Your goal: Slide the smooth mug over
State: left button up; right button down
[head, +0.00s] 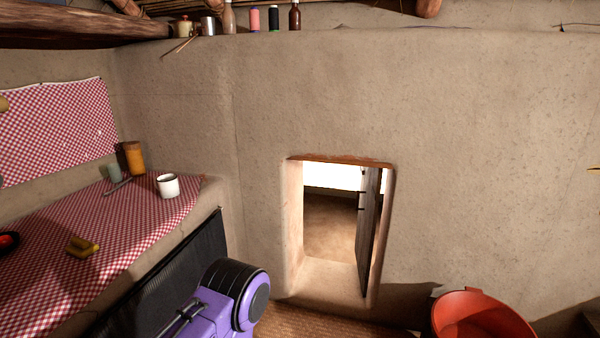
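A white mug (168,188) with a dark rim stands upright near the right end of a ledge covered in red-and-white checked cloth (120,222). A smaller grey-green cup (114,173) stands behind it to the left, beside an orange-brown cylinder (134,158). I cannot tell from surface detail which of the two cups is the smooth one. A purple and black link of my arm shows at the bottom, in front of the ledge. Neither of my grippers is in view.
A thin utensil (118,186) lies near the grey-green cup. Yellow pieces (82,246) and a red item in a dark dish (8,242) lie nearer on the cloth. Cloth between them is clear. A red-orange tub (482,316) stands at lower right.

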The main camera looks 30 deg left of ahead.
aim_at(168, 186)
jog(key=u, duration=0.25)
jog(key=i, duration=1.15)
jog(key=u, duration=1.45)
jog(key=i, duration=0.9)
jog(key=u, duration=0.9)
